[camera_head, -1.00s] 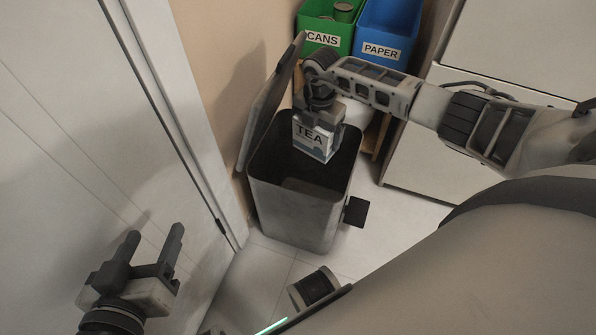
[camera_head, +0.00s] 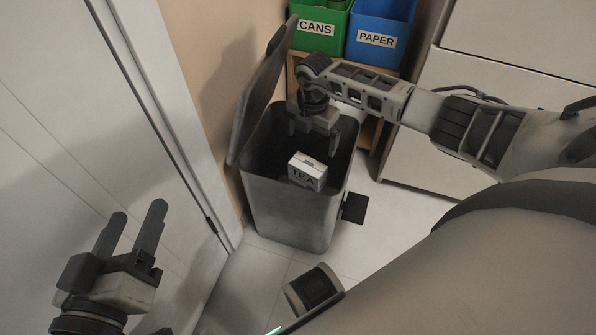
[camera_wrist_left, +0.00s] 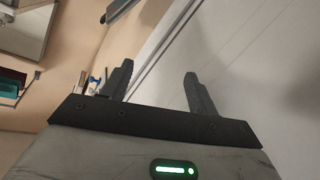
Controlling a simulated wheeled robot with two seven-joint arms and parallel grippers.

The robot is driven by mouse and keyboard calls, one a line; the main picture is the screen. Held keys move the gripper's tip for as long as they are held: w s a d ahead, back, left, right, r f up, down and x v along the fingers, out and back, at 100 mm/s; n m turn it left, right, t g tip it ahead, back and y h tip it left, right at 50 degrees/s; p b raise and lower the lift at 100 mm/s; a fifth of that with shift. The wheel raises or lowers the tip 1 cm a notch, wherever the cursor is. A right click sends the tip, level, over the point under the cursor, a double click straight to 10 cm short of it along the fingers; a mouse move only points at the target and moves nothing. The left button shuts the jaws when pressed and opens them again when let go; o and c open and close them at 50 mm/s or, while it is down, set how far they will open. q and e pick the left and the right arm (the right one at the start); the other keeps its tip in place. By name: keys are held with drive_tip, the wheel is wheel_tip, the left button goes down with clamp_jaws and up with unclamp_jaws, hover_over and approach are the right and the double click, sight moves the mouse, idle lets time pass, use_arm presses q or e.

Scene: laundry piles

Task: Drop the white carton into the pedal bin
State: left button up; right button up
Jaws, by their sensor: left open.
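The white carton (camera_head: 307,171), marked TEA, is inside the mouth of the pedal bin (camera_head: 292,215), tilted and apart from my right gripper. The grey bin stands on the floor with its lid (camera_head: 262,90) raised toward the wall. My right gripper (camera_head: 313,135) is just above the carton, over the bin opening, with its fingers apart and nothing between them. My left gripper (camera_head: 137,228) is open and empty at the lower left, near the white door; its fingers also show in the left wrist view (camera_wrist_left: 158,85).
A green CANS box (camera_head: 319,28) and a blue PAPER box (camera_head: 378,39) stand on a wooden shelf behind the bin. A white drawer cabinet (camera_head: 440,135) is to the right. The white door (camera_head: 75,130) fills the left. Pale floor tiles lie in front of the bin.

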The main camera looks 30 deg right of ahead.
use_arm(q)
drive_tip(key=m+y+p, duration=0.1)
drive_tip(key=p, duration=0.1)
drive_tip(key=a+f+g+p, duration=0.1)
drive_tip(key=p, duration=0.2)
drive_tip(key=shift+s+a+f+m+y, duration=0.2)
drive_tip(key=shift+a+f+m+y, duration=0.1)
drive_tip(key=shift+m+y, duration=0.1)
use_arm(e)
wheel_tip(320, 180, up, 12)
